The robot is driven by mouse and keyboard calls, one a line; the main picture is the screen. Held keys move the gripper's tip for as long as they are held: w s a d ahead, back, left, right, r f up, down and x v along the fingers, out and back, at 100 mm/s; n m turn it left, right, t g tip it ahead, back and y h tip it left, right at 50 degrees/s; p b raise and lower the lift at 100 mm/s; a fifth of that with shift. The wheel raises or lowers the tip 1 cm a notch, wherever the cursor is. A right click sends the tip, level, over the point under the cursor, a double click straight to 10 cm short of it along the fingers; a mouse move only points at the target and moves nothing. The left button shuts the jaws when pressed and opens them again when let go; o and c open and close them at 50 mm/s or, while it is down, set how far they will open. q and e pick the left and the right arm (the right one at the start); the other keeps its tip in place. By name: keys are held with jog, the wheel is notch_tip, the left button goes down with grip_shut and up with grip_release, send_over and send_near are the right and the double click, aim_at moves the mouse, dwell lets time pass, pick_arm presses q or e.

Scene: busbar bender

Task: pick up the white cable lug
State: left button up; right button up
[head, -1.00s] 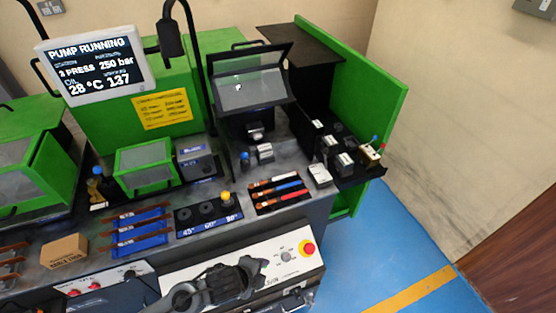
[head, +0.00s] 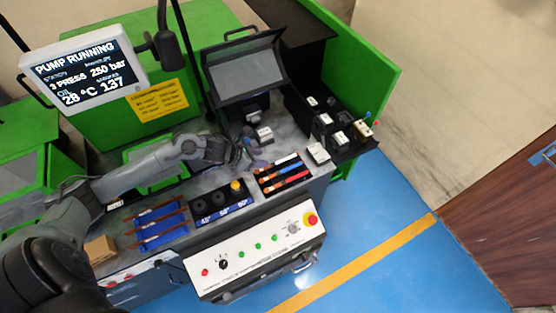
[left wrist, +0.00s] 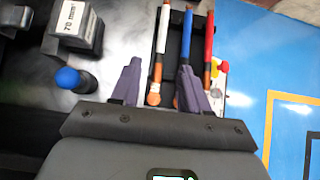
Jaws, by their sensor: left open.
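The white cable lug (head: 287,160) is a thin rod with a white sleeve and a copper-coloured end. It lies in a black tray (head: 262,180) beside a blue lug (head: 288,174) and a red lug (head: 292,183). In the left wrist view, my left gripper (left wrist: 159,80) is open. The copper end of the white cable lug (left wrist: 160,40) shows between its two fingers, and no grip on it is visible. The right finger overlaps the blue lug's near end. My right gripper is not in view.
A knob with a blue top (left wrist: 72,80) and a labelled dark block (left wrist: 78,25) stand left of the fingers. An angle-button panel (head: 222,203) is left of the tray. A white block (head: 318,153) sits to its right.

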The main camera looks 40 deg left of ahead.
aim_at(278, 161)
pick_arm(q)
jog(key=x, duration=0.2)
jog(key=shift+w+d+f, duration=0.15)
jog(key=shift+d+f, duration=0.05)
jog(key=shift+d, duration=0.05)
jog(key=shift+x, duration=3)
jog(key=shift+a, duration=0.1)
grip_shut()
